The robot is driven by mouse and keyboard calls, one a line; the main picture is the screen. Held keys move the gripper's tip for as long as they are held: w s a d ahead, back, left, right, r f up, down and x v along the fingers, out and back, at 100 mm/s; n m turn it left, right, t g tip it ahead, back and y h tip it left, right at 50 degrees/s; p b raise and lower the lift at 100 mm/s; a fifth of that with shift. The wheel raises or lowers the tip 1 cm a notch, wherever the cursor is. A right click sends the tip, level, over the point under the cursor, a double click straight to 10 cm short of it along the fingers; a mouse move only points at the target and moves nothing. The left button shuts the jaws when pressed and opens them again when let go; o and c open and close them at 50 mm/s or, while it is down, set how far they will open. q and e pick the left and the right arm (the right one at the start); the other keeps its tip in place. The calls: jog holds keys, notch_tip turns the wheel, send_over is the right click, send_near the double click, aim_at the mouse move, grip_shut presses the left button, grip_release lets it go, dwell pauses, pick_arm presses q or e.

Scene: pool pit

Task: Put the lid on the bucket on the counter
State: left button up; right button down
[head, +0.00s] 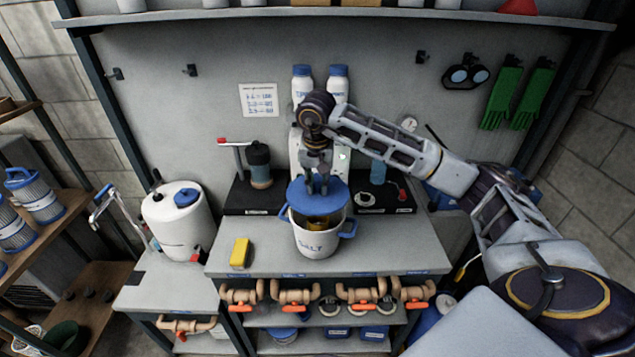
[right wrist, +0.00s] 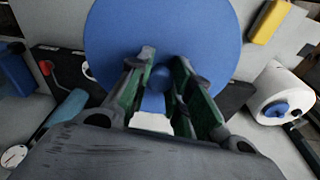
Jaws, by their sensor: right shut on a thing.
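The white bucket (head: 315,240) marked SALT stands upright on the counter (head: 375,262), with blue handles at its sides. The blue round lid (head: 318,193) is over the back part of the bucket's mouth, and the front of the opening shows something yellowish-brown inside. My right gripper (head: 318,187) comes down from above and is shut on the lid's knob. In the right wrist view the lid (right wrist: 160,35) fills the top middle, with its blue knob between the fingers (right wrist: 160,95). I cannot tell whether the lid touches the rim. My left gripper is not in view.
A yellow sponge (head: 240,252) lies on the counter left of the bucket. A white canister (head: 178,222) stands further left. Black trays (head: 385,199) with a bottle and small parts are behind. Two white bottles (head: 338,82) with blue caps stand at the back. Pipes with orange valves (head: 330,304) run below the counter's front edge.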

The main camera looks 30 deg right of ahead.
aim_at(317, 193)
jog(key=shift+f+b, duration=0.95)
jog(key=shift+f, duration=0.8)
jog(key=shift+f+b, duration=0.85)
jog(key=shift+f, duration=0.35)
jog(key=shift+f+b, duration=0.2)
jog(key=shift+b, duration=0.35)
dwell(1.2)
dwell(0.4)
jog(key=c, duration=1.2)
grip_release()
jog(key=o, duration=0.5)
